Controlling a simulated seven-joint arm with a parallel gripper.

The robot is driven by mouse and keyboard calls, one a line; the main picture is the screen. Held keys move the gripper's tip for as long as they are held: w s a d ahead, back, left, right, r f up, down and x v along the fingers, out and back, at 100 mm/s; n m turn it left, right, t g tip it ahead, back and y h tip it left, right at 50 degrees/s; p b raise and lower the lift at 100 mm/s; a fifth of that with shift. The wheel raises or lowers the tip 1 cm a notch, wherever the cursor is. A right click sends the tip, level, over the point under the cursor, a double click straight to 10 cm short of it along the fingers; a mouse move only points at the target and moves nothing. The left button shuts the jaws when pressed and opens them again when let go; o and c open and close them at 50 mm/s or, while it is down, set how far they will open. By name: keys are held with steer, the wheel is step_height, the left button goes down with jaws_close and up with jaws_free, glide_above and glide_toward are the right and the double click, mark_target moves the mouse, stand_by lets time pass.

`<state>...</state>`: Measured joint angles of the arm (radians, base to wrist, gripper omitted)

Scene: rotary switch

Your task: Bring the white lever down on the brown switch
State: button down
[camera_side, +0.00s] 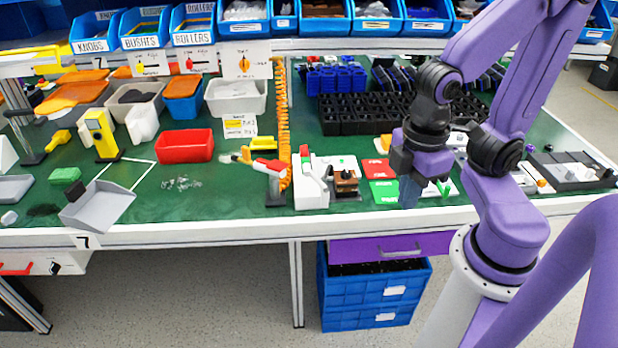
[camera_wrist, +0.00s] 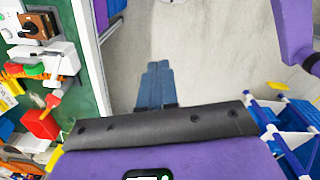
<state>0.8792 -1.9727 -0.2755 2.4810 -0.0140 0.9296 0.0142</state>
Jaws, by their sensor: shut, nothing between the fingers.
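The brown switch (camera_side: 346,186) sits on the green bench near its front edge, left of my gripper. A small pale part shows on its top, but it is too small to tell the white lever's position. In the wrist view the brown switch (camera_wrist: 37,30) is at the upper left, with a dark round part on its face. My gripper (camera_side: 409,194) points down at the front edge of the bench, to the right of the switch and apart from it. In the wrist view my gripper (camera_wrist: 154,72) has its blue fingers together, empty, over the floor.
A white fixture with a red-tipped handle (camera_side: 310,182) stands close on the left of the switch. Red and green cards (camera_side: 380,180) lie between the switch and my gripper. A black crate block (camera_side: 365,115) is behind. A red bin (camera_side: 184,146) stands further left.

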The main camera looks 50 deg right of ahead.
steer(key=w+a+f+m+t+h, duration=0.1)
steer(key=w+a+f+m+h, duration=0.25)
steer(key=w, duration=0.55)
steer(key=w+a+f+h, duration=0.35)
steer(key=w+h, duration=0.25)
steer(key=w, duration=0.3)
steer(key=w+a+f+m+t+h, duration=0.15)
steer(key=w+f+h, duration=0.3)
steer(key=w, duration=0.45)
step_height(320, 180, down, 8)
steer(key=w+a+m+t+h, duration=0.1)
steer(key=w+h, duration=0.1)
steer(key=h, duration=0.3)
steer(key=shift+w+a+m+h, duration=0.15)
steer(key=shift+m+h, duration=0.15)
steer(key=shift+m, duration=0.1)
steer(key=shift+t, duration=0.25)
glide_toward(316, 176)
steer(key=shift+w+d+r, duration=0.65)
steer(key=shift+w+r, duration=0.05)
steer(key=shift+w, duration=0.1)
steer(key=shift+w+d+r, duration=0.65)
steer(key=shift+w+r, duration=0.1)
steer(key=shift+w, duration=0.1)
